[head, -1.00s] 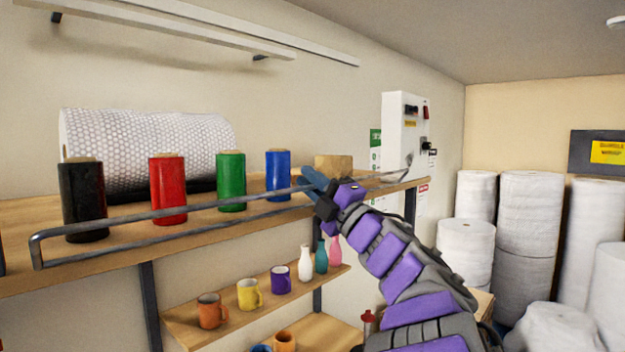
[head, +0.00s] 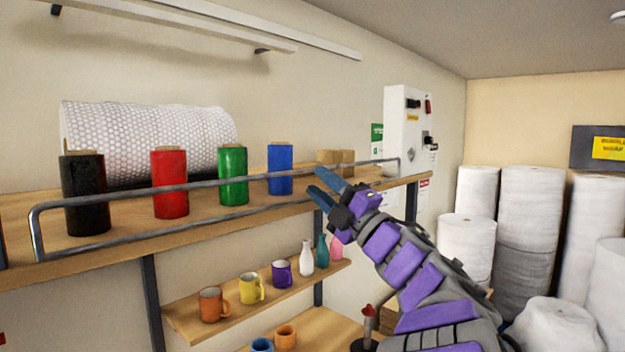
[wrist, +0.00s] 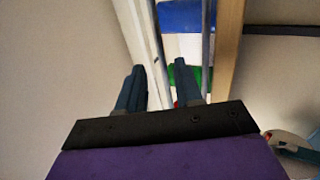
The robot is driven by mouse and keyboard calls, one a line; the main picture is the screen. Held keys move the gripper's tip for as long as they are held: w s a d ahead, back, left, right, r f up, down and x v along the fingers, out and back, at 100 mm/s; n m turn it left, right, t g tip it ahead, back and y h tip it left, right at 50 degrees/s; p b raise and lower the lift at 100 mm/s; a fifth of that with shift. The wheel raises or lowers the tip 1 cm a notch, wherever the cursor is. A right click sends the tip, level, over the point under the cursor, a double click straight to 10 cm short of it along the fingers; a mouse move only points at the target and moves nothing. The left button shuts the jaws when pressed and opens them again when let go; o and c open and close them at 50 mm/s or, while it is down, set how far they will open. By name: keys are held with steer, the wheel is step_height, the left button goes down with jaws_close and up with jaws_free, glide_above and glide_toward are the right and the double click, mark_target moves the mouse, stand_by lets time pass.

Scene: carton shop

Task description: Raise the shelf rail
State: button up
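The shelf rail (head: 200,185) is a grey metal frame along the front of the upper wooden shelf (head: 120,228). In the head view its top bar stands above the shelf edge, passing in front of the spools. Its lower bar runs near the shelf edge. My gripper (head: 324,186) is at the rail's right part, in front of the shelf, its two blue fingers spread apart with nothing seen between them. The fingertips overlap the rail in the picture; I cannot tell whether they touch it. The wrist view also shows the fingers (wrist: 160,85) apart.
Black (head: 84,195), red (head: 170,184), green (head: 233,176) and blue (head: 280,170) spools stand behind the rail, with a bubble wrap roll (head: 145,135) behind them. Mugs and vases stand on a lower shelf (head: 225,312). White rolls (head: 530,220) fill the right side.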

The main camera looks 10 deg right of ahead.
steer(key=v, duration=1.3)
steer(key=shift+s+f, duration=0.25)
steer(key=shift+d, duration=0.15)
